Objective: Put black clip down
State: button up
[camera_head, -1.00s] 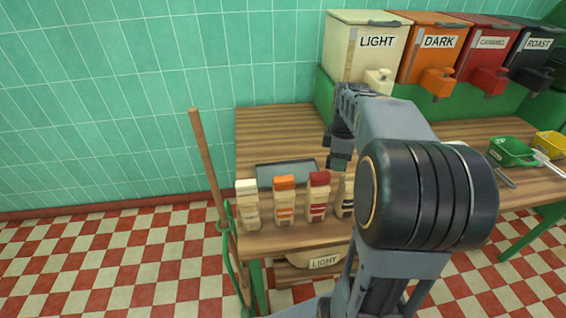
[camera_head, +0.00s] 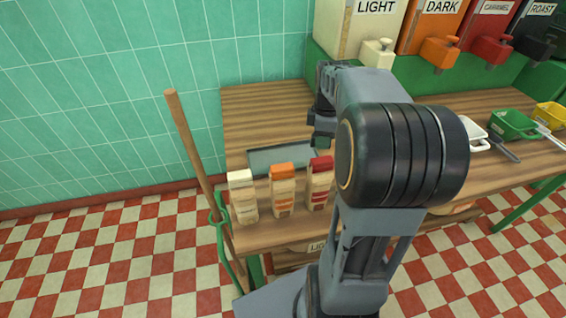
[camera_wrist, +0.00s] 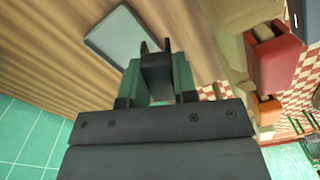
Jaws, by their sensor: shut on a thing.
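My gripper (camera_wrist: 156,82) is shut on the black clip (camera_wrist: 157,66), which sits between its green fingers in the wrist view. In the head view my gripper (camera_head: 323,136) hangs over the wooden counter by the right end of a grey tray (camera_head: 262,161). The clip cannot be made out there. The tray (camera_wrist: 122,36) lies beyond the clip in the wrist view, on the counter. I cannot tell the clip's height above it.
A white-topped bag (camera_head: 242,196), an orange-topped bag (camera_head: 283,190) and a red-topped bag (camera_head: 319,184) stand along the front edge. Labelled dispensers (camera_head: 440,35) line the back right. A wooden pole (camera_head: 190,150) leans at the left. The counter's back left is clear.

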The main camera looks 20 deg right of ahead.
jog(key=shift+f, duration=0.85)
send_over(283, 160)
jog(key=f, duration=0.9)
jog(key=shift+s+d+b, duration=0.3)
jog(key=shift+s+b, duration=0.05)
jog(key=shift+s, duration=0.05)
jog(key=shift+w+a+f, duration=0.15)
jog(key=shift+w+f, duration=0.1)
jog(key=shift+f, duration=0.15)
jog(key=shift+w+f, duration=0.2)
jog(key=shift+f, duration=1.6)
jog(key=shift+f, duration=0.15)
jog(key=o, duration=0.9)
